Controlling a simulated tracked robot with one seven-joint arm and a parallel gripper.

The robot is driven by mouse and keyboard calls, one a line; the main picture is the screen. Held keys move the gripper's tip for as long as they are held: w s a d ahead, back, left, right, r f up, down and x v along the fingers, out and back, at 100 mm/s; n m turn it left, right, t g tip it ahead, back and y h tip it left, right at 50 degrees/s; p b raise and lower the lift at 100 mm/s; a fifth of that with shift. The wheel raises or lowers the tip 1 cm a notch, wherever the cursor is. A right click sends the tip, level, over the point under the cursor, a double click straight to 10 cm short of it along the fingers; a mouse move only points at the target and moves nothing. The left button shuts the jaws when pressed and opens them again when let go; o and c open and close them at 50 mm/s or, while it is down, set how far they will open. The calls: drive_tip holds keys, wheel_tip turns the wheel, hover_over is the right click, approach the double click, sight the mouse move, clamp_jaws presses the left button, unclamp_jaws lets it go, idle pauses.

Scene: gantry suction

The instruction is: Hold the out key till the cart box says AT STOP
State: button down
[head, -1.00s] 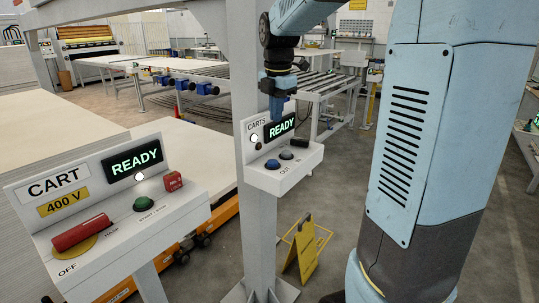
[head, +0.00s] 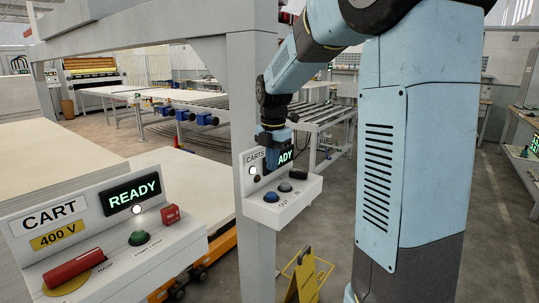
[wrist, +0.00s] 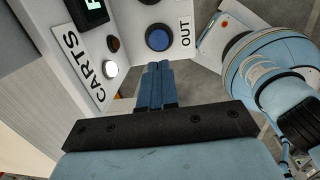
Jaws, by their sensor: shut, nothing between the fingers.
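The out key is a blue button (head: 271,197) on the white CARTS box (head: 305,193) on the post. It also shows in the wrist view (wrist: 158,38), beside the OUT label. My gripper (wrist: 159,65) is shut and empty. Its fingertips point toward the blue button and look just short of it; contact is not visible. In the head view my gripper hides part of the CARTS display (head: 286,156), where "ADY" shows. The separate CART 400 V box (head: 120,262) at lower left has a display (head: 132,193) reading READY. A white lamp is lit on each box.
A dark key (head: 285,187) sits next to the blue one. The CART box carries a red handle (head: 73,268), a green button (head: 139,238) and a red block (head: 170,214). The grey post (head: 253,110) stands behind the CARTS box. A yellow floor sign (head: 303,278) stands below.

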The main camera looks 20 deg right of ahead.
sight(272, 194)
drive_tip(key=f, duration=0.8)
drive_tip(key=shift+w+f, duration=0.4)
